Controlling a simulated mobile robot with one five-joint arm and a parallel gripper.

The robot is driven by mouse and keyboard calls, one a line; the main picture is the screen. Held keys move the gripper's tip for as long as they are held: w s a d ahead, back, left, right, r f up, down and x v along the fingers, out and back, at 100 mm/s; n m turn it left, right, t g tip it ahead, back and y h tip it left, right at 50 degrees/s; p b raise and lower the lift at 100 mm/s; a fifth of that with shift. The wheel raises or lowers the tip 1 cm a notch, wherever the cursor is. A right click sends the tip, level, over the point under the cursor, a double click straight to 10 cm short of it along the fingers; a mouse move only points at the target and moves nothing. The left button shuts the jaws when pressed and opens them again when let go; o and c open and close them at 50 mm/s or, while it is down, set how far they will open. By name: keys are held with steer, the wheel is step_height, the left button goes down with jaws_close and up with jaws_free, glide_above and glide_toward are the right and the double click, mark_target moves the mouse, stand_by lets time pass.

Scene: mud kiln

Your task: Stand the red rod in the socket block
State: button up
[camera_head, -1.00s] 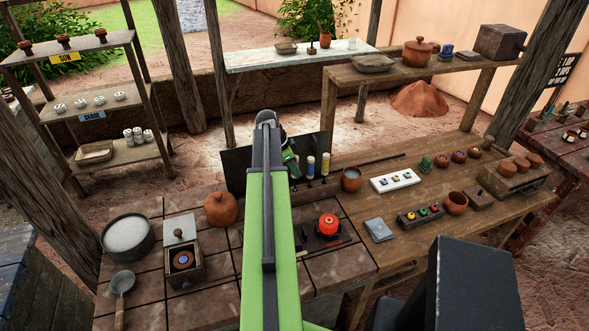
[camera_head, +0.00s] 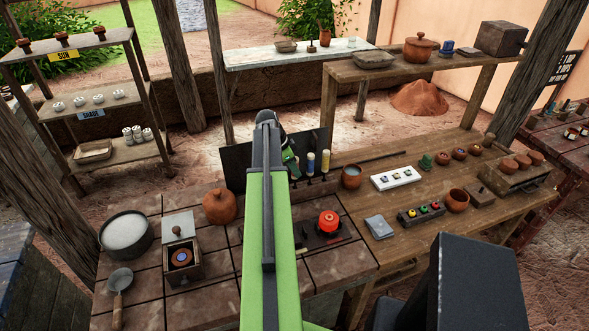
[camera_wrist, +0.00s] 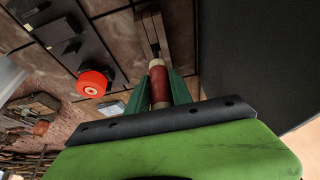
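In the wrist view, my gripper (camera_wrist: 160,92) has its two green fingers closed on the red rod (camera_wrist: 160,86). The rod has a cream-coloured end pointing away from the wrist. In the head view, my arm hides the rod and most of my gripper (camera_head: 291,165), which is in front of a black panel. Just past the rod's end in the wrist view is a narrow wooden piece with a dark slot or strip (camera_wrist: 150,28). I cannot tell whether it is the socket block or whether the rod touches it.
A blue-banded rod (camera_head: 310,163) and a yellow-banded rod (camera_head: 325,163) stand by the black panel (camera_head: 234,165). A red round knob (camera_head: 328,222) is right of my arm. A clay pot (camera_head: 220,206) and a wooden box (camera_head: 183,262) are on the left.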

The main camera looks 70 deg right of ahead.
steer(key=o, duration=0.4)
steer(key=p+v, duration=1.6)
steer(key=v, duration=0.1)
steer(key=shift+w+r, duration=0.15)
